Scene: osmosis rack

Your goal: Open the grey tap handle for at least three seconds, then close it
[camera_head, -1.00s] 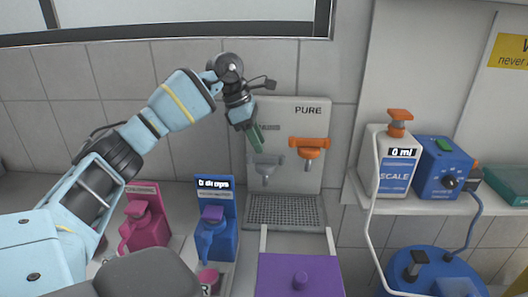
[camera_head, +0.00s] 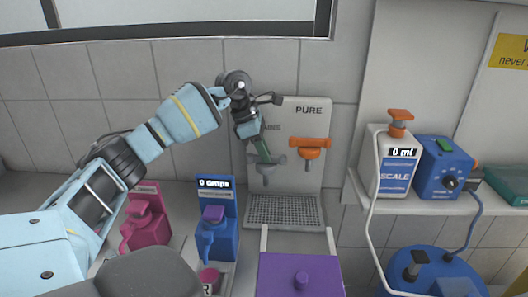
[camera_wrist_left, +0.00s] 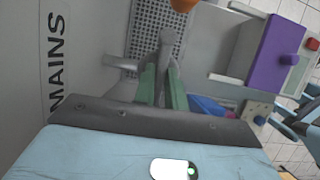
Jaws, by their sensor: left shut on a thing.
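The grey tap (camera_head: 268,175) is on the left of the white wall panel, above a grated basin. Its grey handle (camera_head: 279,160) shows at the tip of my left gripper (camera_head: 263,152). In the left wrist view the green fingers of my left gripper (camera_wrist_left: 161,80) are shut on the grey handle (camera_wrist_left: 166,50), one on each side. The black gripper body hides part of the panel's lettering in the head view. I see no water stream under the spout. My right gripper is in neither view.
An orange tap (camera_head: 308,148) is close to the right on the same panel (camera_head: 312,180). The grated basin (camera_head: 285,210) is below. A purple box (camera_head: 325,275) stands in front, blue (camera_head: 217,240) and pink (camera_head: 148,225) dispensers at left, a scale unit (camera_head: 395,165) at right.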

